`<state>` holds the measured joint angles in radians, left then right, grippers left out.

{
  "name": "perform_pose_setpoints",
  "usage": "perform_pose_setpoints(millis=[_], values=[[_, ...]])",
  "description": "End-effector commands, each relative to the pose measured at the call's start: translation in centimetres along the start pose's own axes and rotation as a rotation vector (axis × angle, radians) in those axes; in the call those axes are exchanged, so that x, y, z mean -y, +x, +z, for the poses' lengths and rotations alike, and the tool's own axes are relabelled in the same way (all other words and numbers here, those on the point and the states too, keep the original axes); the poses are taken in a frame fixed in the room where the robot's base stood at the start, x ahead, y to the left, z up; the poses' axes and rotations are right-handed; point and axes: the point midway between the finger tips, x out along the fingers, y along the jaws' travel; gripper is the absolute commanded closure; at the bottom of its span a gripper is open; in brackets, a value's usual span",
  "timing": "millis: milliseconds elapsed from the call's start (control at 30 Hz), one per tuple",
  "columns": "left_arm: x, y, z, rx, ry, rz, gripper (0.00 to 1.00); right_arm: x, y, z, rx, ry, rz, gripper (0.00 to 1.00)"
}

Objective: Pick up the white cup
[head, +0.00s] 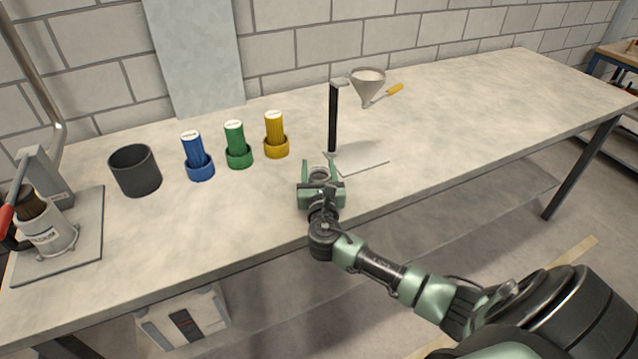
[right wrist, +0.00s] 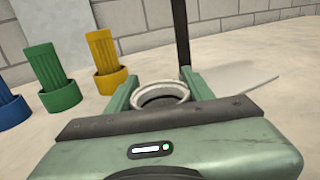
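A small round cup with a pale whitish-grey rim (right wrist: 160,95) stands between the fingers of my right gripper (right wrist: 164,80) in the right wrist view. In the head view my right gripper (head: 321,170) is low over the bench near its front edge, and the grey-white cup (head: 321,174) is partly hidden between the green fingers. The fingers flank the cup closely; whether they press on it cannot be told. The gripper body hides the cup's lower part. My left gripper is in neither view.
Blue (head: 197,158), green (head: 237,145) and yellow (head: 275,135) ribbed cylinders stand in holders left of the gripper. A dark pot (head: 135,170) stands farther left. The bench is clear to the right.

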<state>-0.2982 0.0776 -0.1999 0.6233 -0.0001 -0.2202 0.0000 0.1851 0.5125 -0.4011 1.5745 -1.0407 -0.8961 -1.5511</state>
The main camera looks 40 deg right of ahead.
Motion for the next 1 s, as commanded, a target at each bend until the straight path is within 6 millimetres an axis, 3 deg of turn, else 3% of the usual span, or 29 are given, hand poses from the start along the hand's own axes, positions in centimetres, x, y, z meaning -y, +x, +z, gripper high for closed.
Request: perform_pose_setpoints(millis=[333, 533, 667, 1000], values=[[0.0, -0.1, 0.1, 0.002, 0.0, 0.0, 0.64, 0.0, 0.0, 0.2, 0.001, 0.001, 0.0, 0.87], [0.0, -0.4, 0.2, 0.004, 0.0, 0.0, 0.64, 0.0, 0.0, 2.2, 0.003, 0.003, -0.001, 0.87], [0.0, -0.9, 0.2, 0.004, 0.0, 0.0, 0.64, 0.0, 0.1, 4.8, 0.006, 0.004, 0.0, 0.87], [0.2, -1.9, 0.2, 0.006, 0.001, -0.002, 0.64, 0.0, 0.0, 14.5, 0.006, 0.003, 0.001, 0.87]])
